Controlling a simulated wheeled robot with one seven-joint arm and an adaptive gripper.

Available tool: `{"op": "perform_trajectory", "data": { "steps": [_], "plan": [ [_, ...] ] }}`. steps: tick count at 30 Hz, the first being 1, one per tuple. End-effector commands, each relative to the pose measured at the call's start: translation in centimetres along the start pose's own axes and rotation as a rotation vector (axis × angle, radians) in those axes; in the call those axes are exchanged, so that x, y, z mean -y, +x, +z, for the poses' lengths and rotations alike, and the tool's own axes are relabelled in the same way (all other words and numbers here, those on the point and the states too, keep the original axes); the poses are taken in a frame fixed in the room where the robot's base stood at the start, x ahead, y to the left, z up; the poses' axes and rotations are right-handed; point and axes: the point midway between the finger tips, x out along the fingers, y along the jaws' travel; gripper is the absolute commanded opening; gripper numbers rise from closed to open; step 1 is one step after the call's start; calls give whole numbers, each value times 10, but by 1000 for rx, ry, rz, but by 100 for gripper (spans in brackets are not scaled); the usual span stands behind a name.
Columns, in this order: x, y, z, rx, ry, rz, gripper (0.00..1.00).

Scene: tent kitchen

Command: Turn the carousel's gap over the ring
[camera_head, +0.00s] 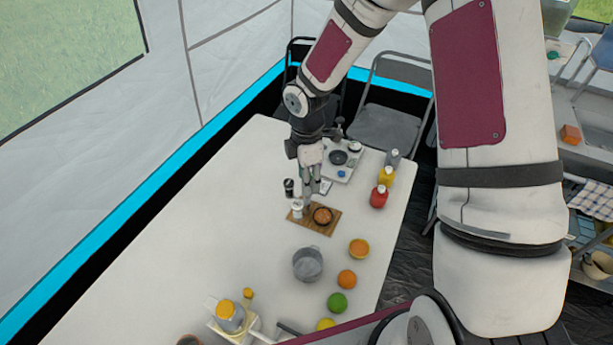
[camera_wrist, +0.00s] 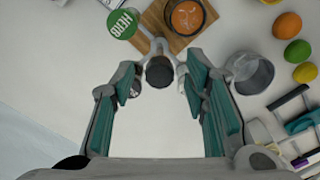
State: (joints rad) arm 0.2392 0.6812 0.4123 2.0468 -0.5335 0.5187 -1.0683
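My gripper (camera_head: 305,195) points down at the left end of a small wooden board (camera_head: 330,222). In the wrist view its two teal-padded fingers (camera_wrist: 160,82) stand apart. A dark round-topped piece (camera_wrist: 158,72) with grey metal arms lies between and just beyond the fingertips; whether they touch it I cannot tell. It may be part of the carousel, but I cannot make out a gap or a ring. A green-lidded jar marked HERB (camera_wrist: 122,24) is beside it. A round dish with orange-brown contents (camera_wrist: 187,17) sits on the board.
A grey pot (camera_head: 307,264) stands near the board, with oranges, a green fruit (camera_head: 337,302) and a yellow one along the table's right side. Red and yellow bottles (camera_head: 379,196) and a small stove (camera_head: 340,159) are behind. The table's left half is clear.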

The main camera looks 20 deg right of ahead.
Motion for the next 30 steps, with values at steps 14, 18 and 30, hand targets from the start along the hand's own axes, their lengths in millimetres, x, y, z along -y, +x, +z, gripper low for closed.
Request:
{"op": "perform_trajectory", "data": {
  "steps": [14,18,30],
  "plan": [
    [-1,-32,1,1,3,5,41],
    [-1,-62,1,1,2,5,41],
    [0,-117,0,0,1,1,41]
  ]
}}
